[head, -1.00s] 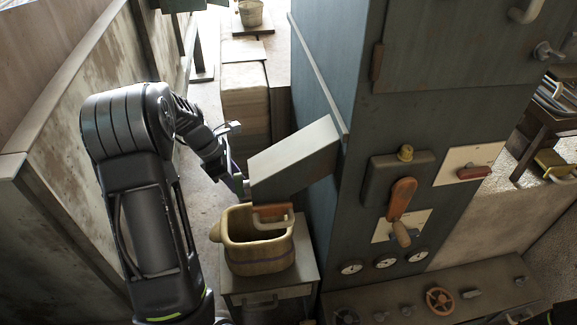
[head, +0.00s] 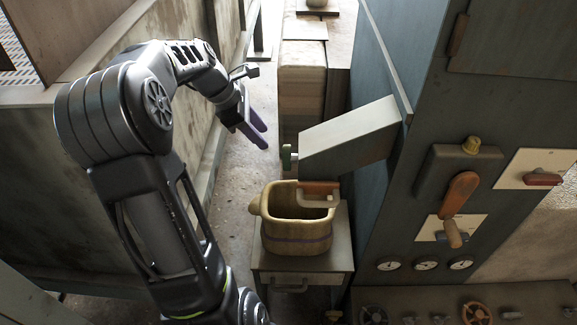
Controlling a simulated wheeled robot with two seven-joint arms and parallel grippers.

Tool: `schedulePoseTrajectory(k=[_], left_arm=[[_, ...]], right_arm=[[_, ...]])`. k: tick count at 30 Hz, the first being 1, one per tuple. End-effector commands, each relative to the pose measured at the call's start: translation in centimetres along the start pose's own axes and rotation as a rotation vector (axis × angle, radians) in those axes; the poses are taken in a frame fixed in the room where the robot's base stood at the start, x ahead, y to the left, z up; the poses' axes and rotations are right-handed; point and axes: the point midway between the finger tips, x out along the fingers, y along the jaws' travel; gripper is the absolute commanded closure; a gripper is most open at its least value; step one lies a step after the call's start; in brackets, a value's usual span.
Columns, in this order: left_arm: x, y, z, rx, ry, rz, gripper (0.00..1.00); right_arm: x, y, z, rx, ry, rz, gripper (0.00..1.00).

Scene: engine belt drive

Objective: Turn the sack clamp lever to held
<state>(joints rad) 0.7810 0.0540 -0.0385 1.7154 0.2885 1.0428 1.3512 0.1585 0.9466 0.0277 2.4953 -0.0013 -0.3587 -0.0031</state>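A grey box-shaped spout (head: 345,138) juts left from the blue-grey machine. A small green-ended lever (head: 288,157) sticks out of its left side. An orange-brown piece with a pale U-shaped handle (head: 320,192) sits at the spout's lower mouth. Which of these is the sack clamp lever is not labelled. My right gripper is not in view.
The machine front carries an orange-handled lever (head: 459,193), a red handle (head: 542,178) and gauges (head: 426,264). A worn wall (head: 60,180) stands left. Floor between wall and cabinet is clear.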

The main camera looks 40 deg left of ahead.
Motion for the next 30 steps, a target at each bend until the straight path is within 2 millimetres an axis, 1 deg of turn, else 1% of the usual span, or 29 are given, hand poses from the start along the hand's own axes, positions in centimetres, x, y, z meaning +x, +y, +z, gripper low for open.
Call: schedulePoseTrajectory(k=[1,3,6,8,9,11,22,26,30], left_arm=[[-1.3,-0.8,0.5,0.017,0.008,0.01,0.6],[-3.0,-2.2,2.1,0.045,0.026,-0.008,0.6],[-4.4,-4.5,4.5,0.079,0.055,-0.058,0.6],[-4.5,-5.9,5.7,0.09,0.067,-0.11,0.6],[-4.5,-6.5,5.4,0.074,0.077,-0.135,0.6],[-4.6,-6.9,5.2,0.054,0.081,-0.154,0.6],[-4.3,-6.9,5.2,0.047,0.079,-0.154,0.6],[-3.2,-7.0,5.1,0.046,0.079,-0.154,0.6],[-1.2,-7.4,4.9,0.047,0.078,-0.155,0.6]], right_arm=[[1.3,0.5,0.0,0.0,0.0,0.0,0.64],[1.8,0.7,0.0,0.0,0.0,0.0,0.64],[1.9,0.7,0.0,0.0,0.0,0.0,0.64],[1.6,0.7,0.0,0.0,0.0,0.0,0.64],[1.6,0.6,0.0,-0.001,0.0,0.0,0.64],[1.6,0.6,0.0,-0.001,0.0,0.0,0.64],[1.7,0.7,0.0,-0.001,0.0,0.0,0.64],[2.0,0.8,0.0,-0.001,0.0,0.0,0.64],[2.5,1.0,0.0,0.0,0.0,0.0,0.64]])
